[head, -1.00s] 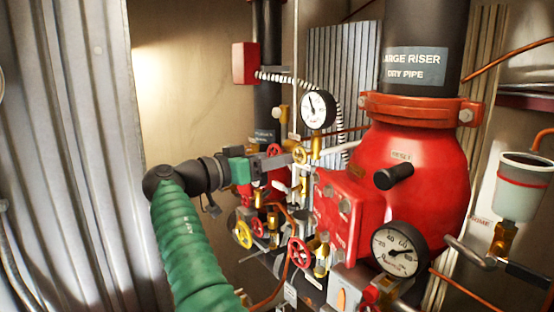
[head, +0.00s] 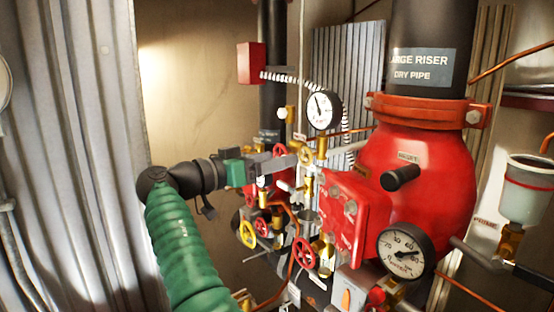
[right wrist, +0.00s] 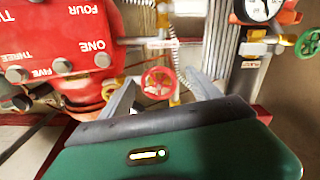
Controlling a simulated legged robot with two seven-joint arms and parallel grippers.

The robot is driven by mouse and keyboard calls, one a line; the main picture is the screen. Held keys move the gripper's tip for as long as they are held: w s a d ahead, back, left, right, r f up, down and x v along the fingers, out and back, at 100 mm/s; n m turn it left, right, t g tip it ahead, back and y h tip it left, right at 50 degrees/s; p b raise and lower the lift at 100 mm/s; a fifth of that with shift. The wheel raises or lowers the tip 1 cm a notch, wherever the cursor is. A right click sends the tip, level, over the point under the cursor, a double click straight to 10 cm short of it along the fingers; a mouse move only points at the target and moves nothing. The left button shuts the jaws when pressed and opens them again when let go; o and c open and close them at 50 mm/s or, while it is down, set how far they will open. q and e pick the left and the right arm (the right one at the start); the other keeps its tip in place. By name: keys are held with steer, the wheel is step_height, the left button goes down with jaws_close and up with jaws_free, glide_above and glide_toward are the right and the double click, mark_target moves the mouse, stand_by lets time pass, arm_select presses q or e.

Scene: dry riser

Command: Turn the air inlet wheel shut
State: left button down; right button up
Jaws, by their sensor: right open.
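My right gripper (head: 291,161) reaches in from the left on its green-sleeved arm, among the small valves left of the large red riser body. It is open. In the right wrist view its two grey fingers (right wrist: 160,92) stand apart, with a red handwheel (right wrist: 158,82) showing between and beyond them. I cannot tell if they touch it. In the head view a brass wheel (head: 305,155) is by the fingertips and a red wheel (head: 279,150) is just above the fingers. I cannot read which wheel is the air inlet. My left gripper is not in view.
The red riser body (head: 425,190) fills the right. A gauge (head: 324,110) stands above the fingertips, and another gauge (head: 406,252) is lower right. A yellow wheel (head: 248,234) and a red wheel (head: 303,254) sit below. A corrugated wall (head: 75,150) is at left.

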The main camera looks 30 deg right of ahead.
steer(key=a+p, duration=0.3)
steer(key=a, duration=0.8)
steer(key=shift+s+p, duration=0.15)
steer(key=shift+p, duration=0.15)
